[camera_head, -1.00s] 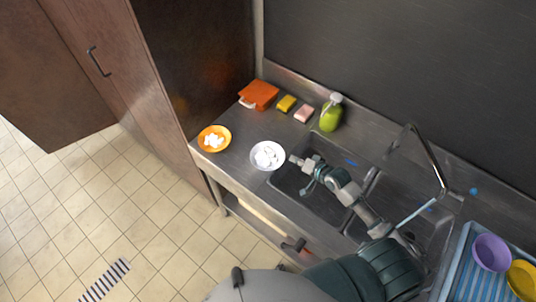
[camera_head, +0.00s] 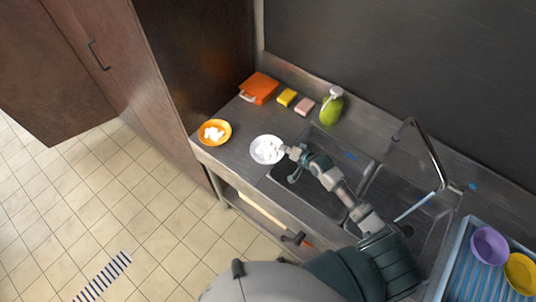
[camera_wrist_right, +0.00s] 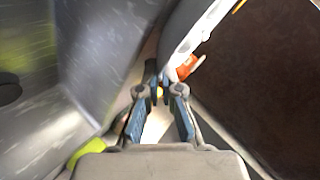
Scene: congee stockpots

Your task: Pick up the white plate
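My right gripper (camera_head: 283,149) is at the plate's right rim in the head view, coming in over the sink. In the right wrist view, the two fingers of the gripper (camera_wrist_right: 159,78) stand apart with a gap between their blue pads. The plate's pale edge (camera_wrist_right: 192,32) shows just beyond the fingertips. Whether the fingertips touch the rim cannot be told. My left gripper is not in view.
An orange plate (camera_head: 226,137) with white lumps is left of the white plate. An orange bag (camera_head: 262,86), yellow sponge (camera_head: 287,97), pink sponge (camera_head: 305,106) and green bottle (camera_head: 328,109) stand behind. The faucet (camera_head: 428,150) and blue rack (camera_head: 455,262) are right.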

